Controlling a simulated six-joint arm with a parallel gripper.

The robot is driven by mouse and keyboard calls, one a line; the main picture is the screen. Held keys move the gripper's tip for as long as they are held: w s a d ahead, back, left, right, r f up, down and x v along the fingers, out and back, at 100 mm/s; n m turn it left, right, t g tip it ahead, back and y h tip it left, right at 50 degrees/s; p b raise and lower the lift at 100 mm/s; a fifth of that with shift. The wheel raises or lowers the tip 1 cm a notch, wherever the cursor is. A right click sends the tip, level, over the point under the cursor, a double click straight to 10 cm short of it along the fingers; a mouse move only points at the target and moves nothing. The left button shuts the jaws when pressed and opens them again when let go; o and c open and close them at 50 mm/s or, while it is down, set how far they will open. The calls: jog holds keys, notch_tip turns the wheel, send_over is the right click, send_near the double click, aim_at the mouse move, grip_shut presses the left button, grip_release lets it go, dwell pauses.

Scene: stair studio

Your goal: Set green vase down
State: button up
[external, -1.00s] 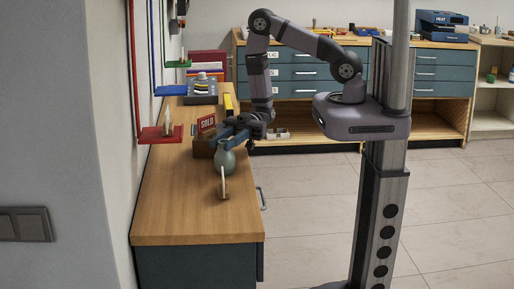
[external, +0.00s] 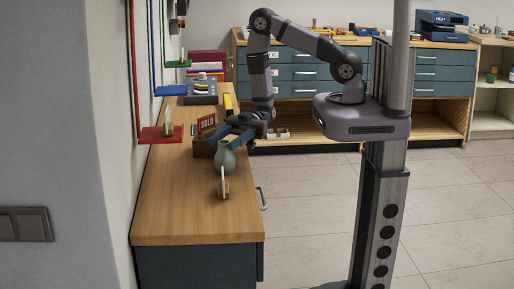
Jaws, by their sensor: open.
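The green vase (external: 225,159) is a grey-green, round-bodied vase with a narrow neck. It stands upright on the wooden top of the counter (external: 185,222), left of my arm. My gripper (external: 228,136) is open at the height of the vase's neck and rim, with its blue fingers reaching in from the right and behind. I cannot tell whether a finger still touches the neck. The lower body of the vase is partly hidden by a small pale upright piece in front of it.
The small pale upright piece (external: 223,184) stands close in front of the vase. A red SOLD sign (external: 206,124) and a brown box (external: 203,148) are just behind. A red wall shelf (external: 160,134) juts out at left. The counter's front part is clear.

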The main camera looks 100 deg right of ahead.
jog(key=b+v, duration=0.2)
jog(key=v, duration=0.9)
jog(key=shift+d, duration=0.15)
jog(key=w+d+r+m+g+h+p, duration=0.15)
jog(key=d+m+g+h+p, duration=0.35)
jog(key=d+m+h, duration=0.75)
jog(key=s+a+r+n+g+h+b, duration=0.1)
jog(key=s+a+g, duration=0.3)
jog(key=s+a, duration=0.5)
jog(key=s+h, duration=0.1)
jog(key=s, duration=0.2)
jog(key=shift+a+r+g+b, duration=0.3)
jog(key=shift+r+g+b, duration=0.05)
jog(key=shift+g, duration=0.05)
